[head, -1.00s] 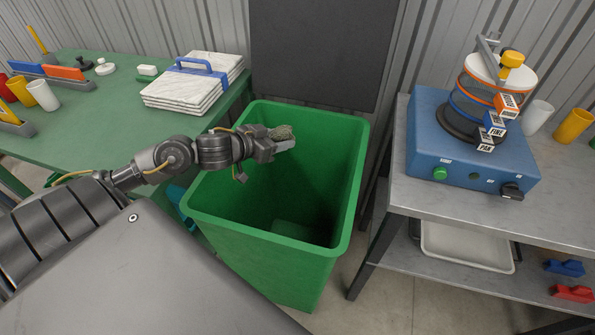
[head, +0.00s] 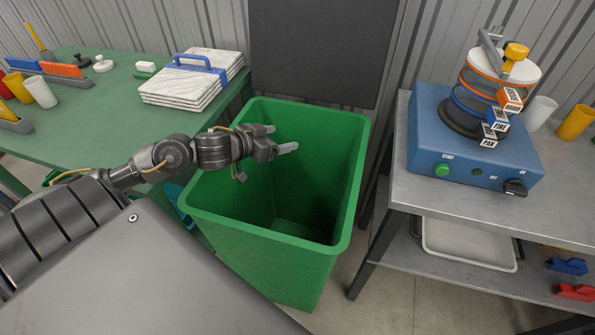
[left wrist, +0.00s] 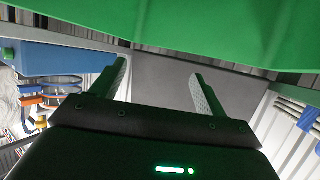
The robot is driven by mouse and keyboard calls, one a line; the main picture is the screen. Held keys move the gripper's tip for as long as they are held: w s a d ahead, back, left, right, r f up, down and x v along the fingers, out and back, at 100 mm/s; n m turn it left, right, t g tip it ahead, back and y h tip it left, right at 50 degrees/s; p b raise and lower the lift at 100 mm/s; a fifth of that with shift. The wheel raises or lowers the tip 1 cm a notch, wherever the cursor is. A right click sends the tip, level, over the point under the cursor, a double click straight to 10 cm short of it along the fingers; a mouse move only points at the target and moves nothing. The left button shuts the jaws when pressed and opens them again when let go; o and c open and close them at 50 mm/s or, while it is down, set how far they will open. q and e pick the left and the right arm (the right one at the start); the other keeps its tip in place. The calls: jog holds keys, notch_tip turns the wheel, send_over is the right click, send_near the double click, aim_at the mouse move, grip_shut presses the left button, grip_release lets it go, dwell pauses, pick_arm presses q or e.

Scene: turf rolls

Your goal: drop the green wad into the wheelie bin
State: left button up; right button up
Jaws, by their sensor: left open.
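The green wheelie bin (head: 275,255) stands open on the floor between the green table and the grey bench. My left gripper (head: 283,138) is over the bin's opening, open and empty. In the left wrist view my left gripper (left wrist: 160,85) shows its two fingers spread with nothing between them, and a green bin wall (left wrist: 210,25) fills the top. The green wad is not visible in any view now; the deep inside of the bin is partly hidden by its walls and my arm. My right gripper is not in view.
A green table (head: 90,120) at left holds stacked white pads (head: 195,80) with a blue handle, and cups. A grey bench (head: 440,200) at right carries a blue sieve shaker (head: 465,150). A dark panel (head: 320,50) stands behind the bin.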

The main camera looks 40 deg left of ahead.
pick_arm(q)
jog(key=p+v, duration=0.2)
jog(key=v, duration=0.8)
jog(key=shift+s, duration=0.3)
jog(key=shift+r, duration=0.2)
